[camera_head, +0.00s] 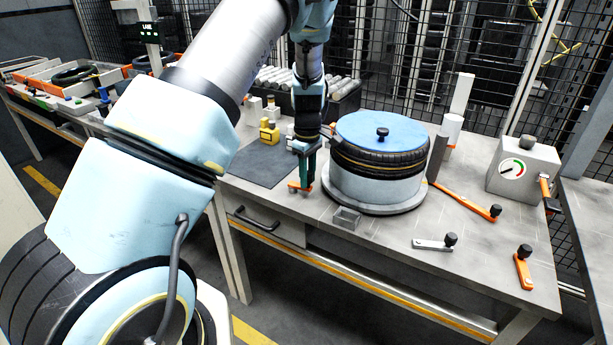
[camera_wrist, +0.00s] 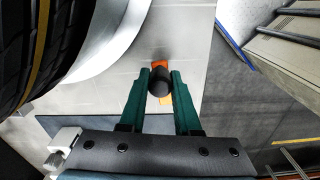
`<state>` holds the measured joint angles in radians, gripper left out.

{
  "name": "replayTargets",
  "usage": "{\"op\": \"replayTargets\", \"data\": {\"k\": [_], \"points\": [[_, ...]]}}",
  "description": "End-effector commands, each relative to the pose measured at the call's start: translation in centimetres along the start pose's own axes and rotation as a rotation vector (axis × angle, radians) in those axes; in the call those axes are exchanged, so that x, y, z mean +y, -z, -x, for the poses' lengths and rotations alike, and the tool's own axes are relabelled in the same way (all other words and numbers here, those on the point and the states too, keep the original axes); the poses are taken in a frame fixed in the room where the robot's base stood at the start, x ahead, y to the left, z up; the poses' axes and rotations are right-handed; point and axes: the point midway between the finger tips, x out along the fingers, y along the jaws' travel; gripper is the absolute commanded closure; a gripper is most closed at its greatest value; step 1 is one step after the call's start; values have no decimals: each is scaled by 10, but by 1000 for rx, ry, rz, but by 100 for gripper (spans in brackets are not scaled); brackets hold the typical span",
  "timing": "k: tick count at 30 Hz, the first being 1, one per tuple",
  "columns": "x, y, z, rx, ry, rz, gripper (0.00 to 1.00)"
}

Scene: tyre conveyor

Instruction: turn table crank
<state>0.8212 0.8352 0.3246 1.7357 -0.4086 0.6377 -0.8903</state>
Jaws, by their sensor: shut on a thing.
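My gripper (camera_head: 305,180) points down at the left side of the tyre stand on the table. In the wrist view its two green fingers (camera_wrist: 160,74) are shut on a black knob (camera_wrist: 159,88), one finger on each side. Orange parts of the crank (camera_wrist: 160,65) show beyond and under the knob. In the head view a bit of the orange crank (camera_head: 294,187) shows at the fingertips, low over the tabletop. The rest of this crank is hidden by my gripper.
A tyre (camera_head: 380,160) with a blue top lies on a round stand (camera_head: 375,187) close right of my gripper. A long orange lever (camera_head: 468,200), a grey crank (camera_head: 432,244), an orange crank (camera_head: 523,268) and a gauge box (camera_head: 522,170) are farther right.

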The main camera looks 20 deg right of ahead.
Motion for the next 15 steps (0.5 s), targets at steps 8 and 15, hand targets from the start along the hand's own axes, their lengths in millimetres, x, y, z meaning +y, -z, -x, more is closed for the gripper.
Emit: {"op": "replayTargets", "data": {"k": [8,15], "points": [[2,0,0,0,0,33,100],[2,0,0,0,0,33,100]]}}
